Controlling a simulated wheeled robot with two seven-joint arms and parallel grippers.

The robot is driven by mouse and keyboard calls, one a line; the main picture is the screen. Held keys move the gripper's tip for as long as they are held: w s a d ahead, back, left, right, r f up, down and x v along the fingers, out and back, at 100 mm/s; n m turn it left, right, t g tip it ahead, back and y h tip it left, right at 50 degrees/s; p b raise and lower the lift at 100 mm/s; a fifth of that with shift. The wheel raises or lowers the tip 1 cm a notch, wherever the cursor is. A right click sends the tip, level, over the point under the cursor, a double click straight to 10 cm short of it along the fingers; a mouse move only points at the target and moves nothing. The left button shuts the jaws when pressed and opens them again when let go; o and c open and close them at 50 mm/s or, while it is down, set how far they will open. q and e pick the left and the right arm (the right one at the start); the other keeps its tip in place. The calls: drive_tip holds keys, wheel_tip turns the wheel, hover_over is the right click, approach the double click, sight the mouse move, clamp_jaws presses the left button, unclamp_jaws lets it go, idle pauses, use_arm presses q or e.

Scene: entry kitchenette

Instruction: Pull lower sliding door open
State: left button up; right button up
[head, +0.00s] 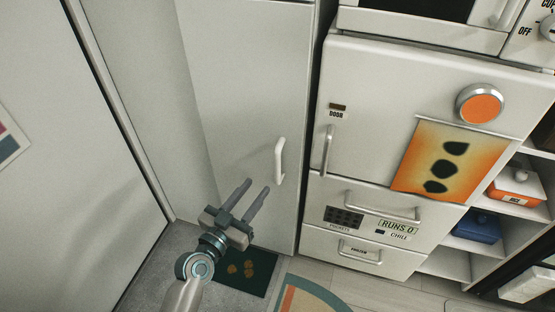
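A tall white door panel (245,80) stands left of the fridge, with a white vertical handle (280,161) near its right edge. Which panel is the lower sliding door is not marked; this one looks shut. My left gripper (256,187) is open and empty, with its two fingers apart. It shows just left of and below the handle, its fingers pointing up toward it. No contact with the handle shows, and the exact gap in depth cannot be told. My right gripper is out of view.
A white fridge (375,85) with handles and an orange picture stands to the right. Shelves beside it hold an orange box (517,188) and a blue box (478,226). A dark mat (250,272) and a striped rug (308,297) lie on the floor.

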sight(276, 163)
use_arm(q)
drive_tip(key=x, duration=1.2)
drive_tip(key=shift+w+d, duration=0.35)
drive_tip(key=shift+w, duration=0.15)
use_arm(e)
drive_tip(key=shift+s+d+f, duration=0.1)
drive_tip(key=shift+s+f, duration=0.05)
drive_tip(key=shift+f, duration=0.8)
use_arm(q)
clamp_jaws()
